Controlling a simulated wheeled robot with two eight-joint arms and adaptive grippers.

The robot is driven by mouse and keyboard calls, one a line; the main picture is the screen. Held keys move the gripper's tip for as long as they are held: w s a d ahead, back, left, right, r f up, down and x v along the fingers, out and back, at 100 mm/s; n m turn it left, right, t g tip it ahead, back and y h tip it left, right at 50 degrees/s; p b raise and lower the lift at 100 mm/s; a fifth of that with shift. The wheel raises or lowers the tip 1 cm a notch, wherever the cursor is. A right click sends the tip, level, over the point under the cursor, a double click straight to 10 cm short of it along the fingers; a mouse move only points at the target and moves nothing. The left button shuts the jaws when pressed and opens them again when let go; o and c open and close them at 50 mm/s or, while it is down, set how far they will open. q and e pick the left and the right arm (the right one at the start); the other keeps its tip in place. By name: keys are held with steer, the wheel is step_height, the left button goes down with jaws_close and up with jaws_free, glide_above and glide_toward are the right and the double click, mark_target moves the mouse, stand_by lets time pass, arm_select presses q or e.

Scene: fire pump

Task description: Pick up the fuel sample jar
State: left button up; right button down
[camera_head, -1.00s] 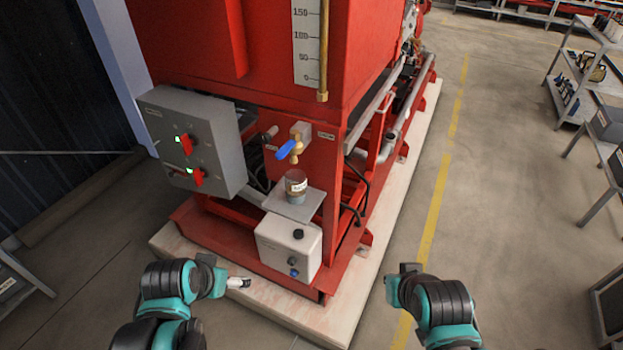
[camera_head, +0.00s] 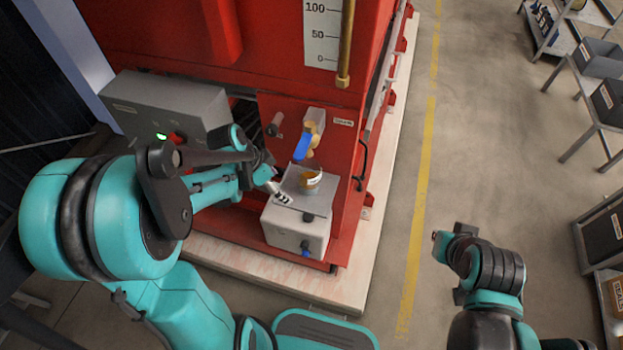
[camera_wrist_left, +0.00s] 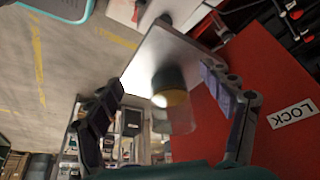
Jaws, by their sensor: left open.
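The fuel sample jar (camera_head: 310,179) is a small clear jar with amber content and a white label. It stands on a small grey metal shelf (camera_head: 292,205) below a brass tap with a blue lever (camera_head: 304,146). In the left wrist view the jar (camera_wrist_left: 172,100) shows between the two fingers, with the shelf plate (camera_wrist_left: 150,62) behind it. My left gripper (camera_head: 281,193) is open, just left of the jar; its fingers (camera_wrist_left: 172,105) lie on either side of the jar in the wrist view, apart from it. My right gripper (camera_head: 447,247) is at the lower right, away from the pump; its fingers are unclear.
A grey control box (camera_head: 165,108) is left of the tap. The red pump frame (camera_head: 345,140) rises behind. The floor to the right is clear up to the metal shelving (camera_head: 590,85).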

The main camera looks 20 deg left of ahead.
mark_target(299, 178)
arm_select(q)
steer(key=w+d+b, duration=0.1)
steer(key=w+d, duration=0.3)
steer(key=shift+w+d, duration=0.1)
steer(key=shift+d, duration=0.05)
steer(key=b+x, duration=0.2)
steer(key=x, duration=0.3)
steer(key=shift+w+d+f, duration=0.1)
steer(key=shift+w+d, duration=0.05)
steer(key=shift+w, duration=0.05)
steer(key=shift+s, duration=0.1)
steer(key=c, duration=1.6)
steer(key=shift+c, duration=0.2)
